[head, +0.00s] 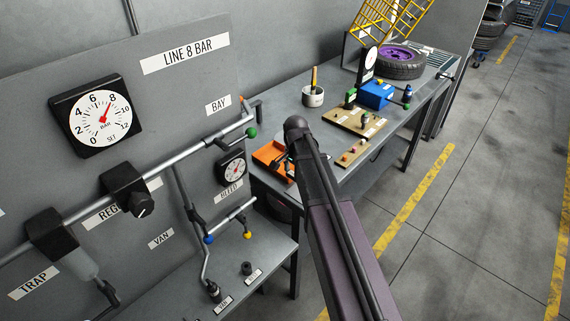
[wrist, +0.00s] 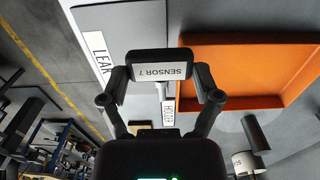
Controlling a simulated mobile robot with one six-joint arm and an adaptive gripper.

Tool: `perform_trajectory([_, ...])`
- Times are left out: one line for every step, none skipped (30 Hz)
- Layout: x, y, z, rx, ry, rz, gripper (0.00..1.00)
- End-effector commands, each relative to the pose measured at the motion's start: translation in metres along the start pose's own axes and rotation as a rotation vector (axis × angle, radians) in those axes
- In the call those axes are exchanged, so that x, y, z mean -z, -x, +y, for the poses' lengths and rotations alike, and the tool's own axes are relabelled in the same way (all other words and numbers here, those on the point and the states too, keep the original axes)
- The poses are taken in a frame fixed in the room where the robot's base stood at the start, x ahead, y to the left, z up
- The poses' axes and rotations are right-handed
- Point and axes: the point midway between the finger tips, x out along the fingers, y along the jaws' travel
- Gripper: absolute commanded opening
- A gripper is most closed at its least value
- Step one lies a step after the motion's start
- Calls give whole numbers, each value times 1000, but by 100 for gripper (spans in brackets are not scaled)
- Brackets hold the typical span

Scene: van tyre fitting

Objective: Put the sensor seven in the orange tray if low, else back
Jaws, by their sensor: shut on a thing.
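Sensor seven, a dark block with a white label reading SENSOR 7 (wrist: 160,70), is between the fingers of my gripper (wrist: 161,84) in the wrist view. My gripper is shut on it, and a thin pale stem shows below the block. The orange tray (wrist: 245,72) is just right of the held sensor in the wrist view and looks empty in the part that shows. In the head view the orange tray (head: 268,154) lies at the bench's near left end. My arm hides much of the gripper there, and I cannot make out the sensor.
A LEAK label (wrist: 101,55) and a HOLDER label (wrist: 168,113) lie near the gripper. A large gauge (head: 103,118) has its red needle near 8. A smaller gauge (head: 232,169) is by the tray. A wooden board (head: 355,122), blue box (head: 375,94) and tyre (head: 400,65) stand farther along.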

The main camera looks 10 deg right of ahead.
Motion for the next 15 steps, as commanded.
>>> perform_trajectory([8, -2, -13, 0, 0, 0, 38])
perform_trajectory([10, -2, -18, 0, 0, 0, 38])
perform_trajectory([14, -3, -24, 0, 0, 0, 38])
perform_trajectory([16, -4, -30, 0, 0, 0, 38])
perform_trajectory([19, -4, -34, 0, 0, 0, 38])
perform_trajectory([23, -5, -41, 0, 0, 0, 38])
perform_trajectory([25, -5, -46, 0, 0, 0, 38])
perform_trajectory([28, -6, -51, 0, 0, 0, 38])
perform_trajectory([31, -7, -57, 0, 0, 0, 38])
perform_trajectory([33, -7, -61, 0, 0, 0, 38])
perform_trajectory([35, -7, -65, 0, -1, 0, 38])
perform_trajectory([38, -8, -69, 0, -1, 0, 38])
perform_trajectory([39, -8, -72, 0, -1, 0, 38])
perform_trajectory([40, -8, -74, 0, -1, 0, 38])
perform_trajectory([41, -8, -77, 0, -1, 0, 38])
